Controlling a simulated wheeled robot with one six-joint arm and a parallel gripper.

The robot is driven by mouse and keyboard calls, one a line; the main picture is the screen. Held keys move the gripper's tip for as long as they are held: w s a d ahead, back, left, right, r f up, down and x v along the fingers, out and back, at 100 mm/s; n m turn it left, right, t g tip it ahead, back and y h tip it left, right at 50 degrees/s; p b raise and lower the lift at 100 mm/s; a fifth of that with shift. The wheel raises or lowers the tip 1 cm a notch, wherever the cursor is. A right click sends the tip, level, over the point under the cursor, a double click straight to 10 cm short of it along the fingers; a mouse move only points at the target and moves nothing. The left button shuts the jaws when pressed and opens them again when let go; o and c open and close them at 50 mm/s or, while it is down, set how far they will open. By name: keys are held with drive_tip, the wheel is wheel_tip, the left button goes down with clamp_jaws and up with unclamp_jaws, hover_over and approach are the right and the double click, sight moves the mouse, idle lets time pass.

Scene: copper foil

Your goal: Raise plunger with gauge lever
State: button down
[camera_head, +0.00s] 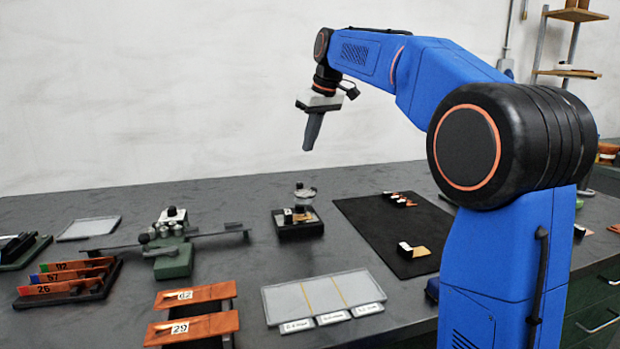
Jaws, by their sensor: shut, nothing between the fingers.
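A small gauge (299,212) stands near the middle of the bench, on a black block with a round, clear-looking part and a dark knob on top. Its lever and plunger are too small to tell apart here. My gripper (308,145) is shut and empty, pointing down in the air above the bench. In the picture it is above the gauge, well apart from it.
A green device (174,262) with a long bar stands left of the gauge. A grey sectioned tray (280,305), orange numbered holders (195,330) and a rack of numbered pieces (62,290) lie in front. A black mat (375,225) with small pieces lies right.

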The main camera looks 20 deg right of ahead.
drive_tip(key=shift+f, duration=0.1)
drive_tip(key=shift+s+f, duration=0.1)
drive_tip(key=shift+f, duration=5.3)
